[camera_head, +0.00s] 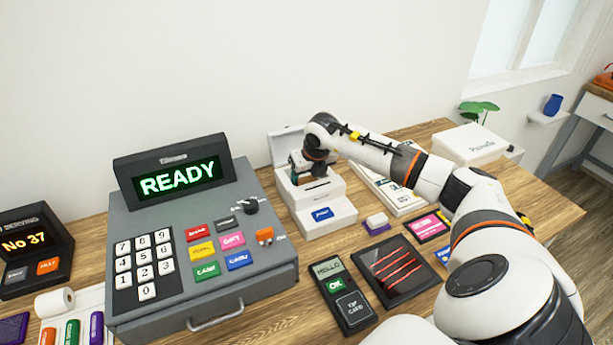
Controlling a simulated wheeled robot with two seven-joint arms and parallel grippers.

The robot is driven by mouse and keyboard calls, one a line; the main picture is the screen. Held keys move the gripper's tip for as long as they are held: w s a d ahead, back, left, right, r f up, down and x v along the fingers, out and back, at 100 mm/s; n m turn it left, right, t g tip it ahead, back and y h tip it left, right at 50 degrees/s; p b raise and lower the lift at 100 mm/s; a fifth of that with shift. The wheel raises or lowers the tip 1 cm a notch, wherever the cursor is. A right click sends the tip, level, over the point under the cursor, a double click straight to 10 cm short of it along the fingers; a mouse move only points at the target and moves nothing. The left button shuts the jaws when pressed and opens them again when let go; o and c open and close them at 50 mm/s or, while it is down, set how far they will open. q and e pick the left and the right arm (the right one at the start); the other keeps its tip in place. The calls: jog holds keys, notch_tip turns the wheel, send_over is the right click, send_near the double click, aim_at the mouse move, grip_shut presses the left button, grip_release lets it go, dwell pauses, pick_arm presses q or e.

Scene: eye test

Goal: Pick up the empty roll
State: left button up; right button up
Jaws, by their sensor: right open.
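My right gripper (306,174) points down into the open top of the white printer (322,214), whose lid (285,143) stands raised at the back. The gripper is open; its fingertips are small and partly hidden by the printer's opening. I cannot make out the empty roll; the gripper and printer walls hide much of the inside. A white paper roll (56,302) lies at the lower left of the counter. My left gripper is not in view.
A grey cash register (205,290) reading READY stands left of the printer. A card terminal (346,296), a black tray (393,272) with red strips and a purple-based sponge-like block (377,223) lie in front. A white box (478,144) stands at right.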

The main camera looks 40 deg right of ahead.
jog(key=shift+w+f, duration=0.2)
jog(key=shift+f, duration=0.35)
jog(key=c, duration=0.7)
jog(key=shift+r, duration=0.1)
jog(key=shift+c, duration=0.2)
